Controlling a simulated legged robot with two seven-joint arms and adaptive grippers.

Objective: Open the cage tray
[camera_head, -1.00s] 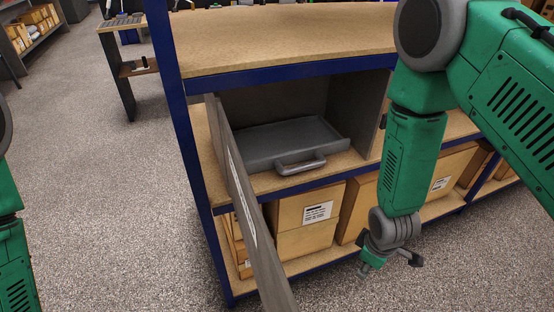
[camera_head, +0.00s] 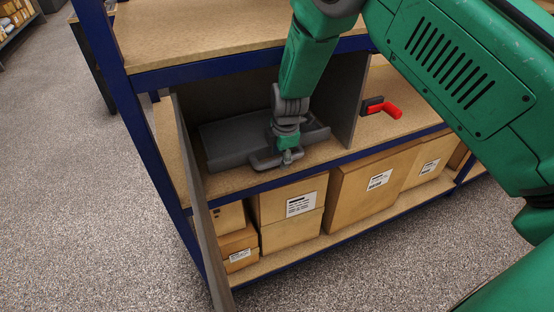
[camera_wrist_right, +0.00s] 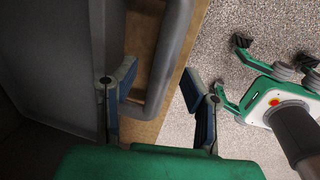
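The grey cage tray (camera_head: 228,143) lies inside the grey cage on the middle shelf, with its front handle (camera_head: 262,161) facing out. The cage door (camera_head: 203,215) stands swung open at the left. My right gripper (camera_head: 288,157) is at the tray's handle and hides part of it. In the right wrist view the handle (camera_wrist_right: 168,62) passes between its two spread fingers (camera_wrist_right: 161,84), with a gap to the right finger. My left gripper (camera_wrist_right: 238,75) shows only in the right wrist view, at the right, fingers apart and empty above the floor.
The cage's right wall (camera_head: 350,97) stands close beside my right arm. A red-handled object (camera_head: 383,107) lies on the shelf to its right. Cardboard boxes (camera_head: 345,195) fill the lower shelf. The blue shelf frame (camera_head: 240,68) runs above the cage opening. The floor in front is clear.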

